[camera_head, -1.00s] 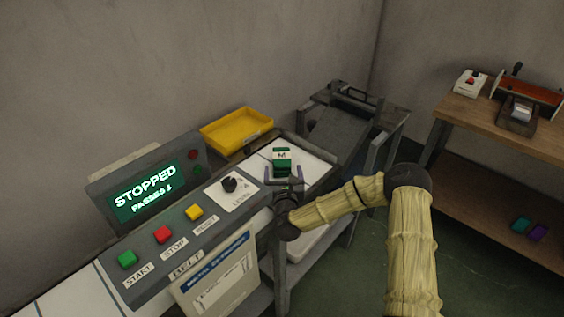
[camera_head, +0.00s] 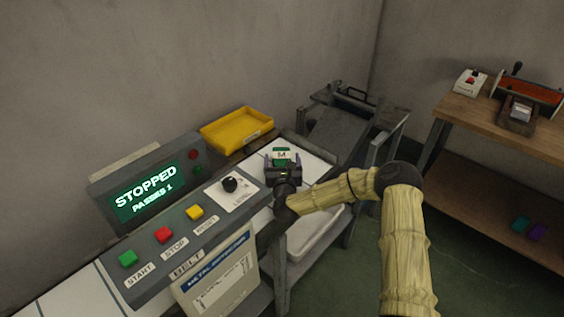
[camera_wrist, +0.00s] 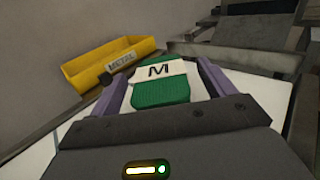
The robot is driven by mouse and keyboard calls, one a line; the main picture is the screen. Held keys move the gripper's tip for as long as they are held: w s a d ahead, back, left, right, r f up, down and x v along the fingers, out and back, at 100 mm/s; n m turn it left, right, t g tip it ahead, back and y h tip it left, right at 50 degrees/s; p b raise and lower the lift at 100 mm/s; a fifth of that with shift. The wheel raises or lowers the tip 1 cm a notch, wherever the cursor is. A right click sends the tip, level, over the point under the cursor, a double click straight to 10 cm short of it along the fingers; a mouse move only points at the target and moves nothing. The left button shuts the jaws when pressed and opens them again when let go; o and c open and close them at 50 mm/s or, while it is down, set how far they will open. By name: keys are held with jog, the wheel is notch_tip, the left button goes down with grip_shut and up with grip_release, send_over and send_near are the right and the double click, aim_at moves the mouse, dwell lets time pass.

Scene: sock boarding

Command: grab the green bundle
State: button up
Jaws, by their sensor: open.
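The green bundle (camera_head: 282,153) has a white band marked "M" and lies on the white surface at the end of the belt. In the wrist view the bundle (camera_wrist: 160,88) sits between the two purple fingers of my gripper (camera_wrist: 162,92). The fingers are apart, one on each side of it, with a gap visible at least on the right. I cannot tell whether the left finger touches it. In the head view my gripper (camera_head: 283,163) hides the bundle's lower part.
A yellow tray (camera_head: 237,130) labelled "METAL" (camera_wrist: 121,62) stands behind, to the left. A control panel (camera_head: 187,222) and a screen reading "STOPPED, PASSES 1" (camera_head: 146,191) are at the left. A grey sloped chute (camera_head: 342,133) is behind. A wooden bench (camera_head: 480,125) stands at the right.

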aim_at(282, 160)
dwell(0.3)
jog(key=c, duration=1.2)
jog(key=shift+r, duration=0.15)
notch_tip(282, 160, up, 10)
jog(key=shift+f, duration=0.1)
